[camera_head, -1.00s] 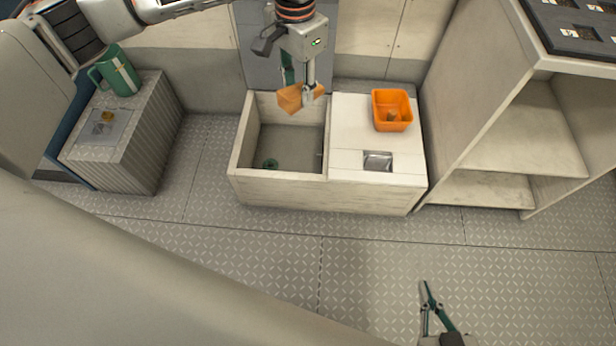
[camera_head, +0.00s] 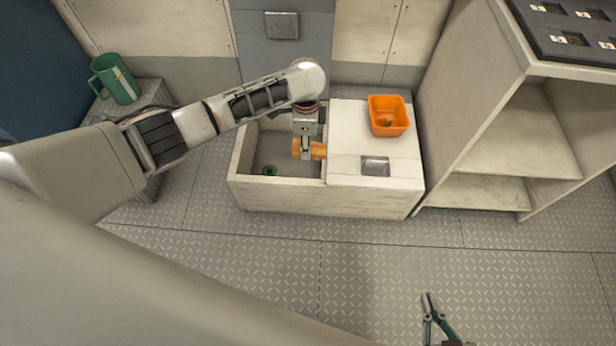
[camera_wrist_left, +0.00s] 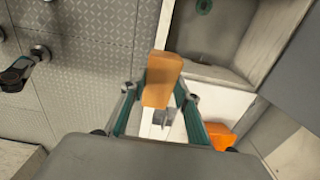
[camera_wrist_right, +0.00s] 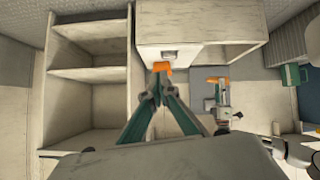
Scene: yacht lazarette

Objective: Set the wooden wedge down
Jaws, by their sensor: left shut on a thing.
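The wooden wedge (camera_head: 319,150) is an orange-brown block held by my left gripper (camera_head: 308,150). In the head view it overlaps the divider between the bench's open compartment and its white lid; its height above them is hard to tell. In the left wrist view the wedge (camera_wrist_left: 163,80) sits between the two fingers, with the white lid and its metal recess behind it. It also shows in the right wrist view (camera_wrist_right: 217,81). My right gripper (camera_head: 430,306) is empty over the floor in front of the bench, its fingertips together in the right wrist view (camera_wrist_right: 155,92).
A small green ring (camera_head: 269,170) lies in the open compartment. A shelf unit (camera_head: 500,130) stands right. A green mug (camera_head: 117,82) stands left, behind my arm. Front floor is clear.

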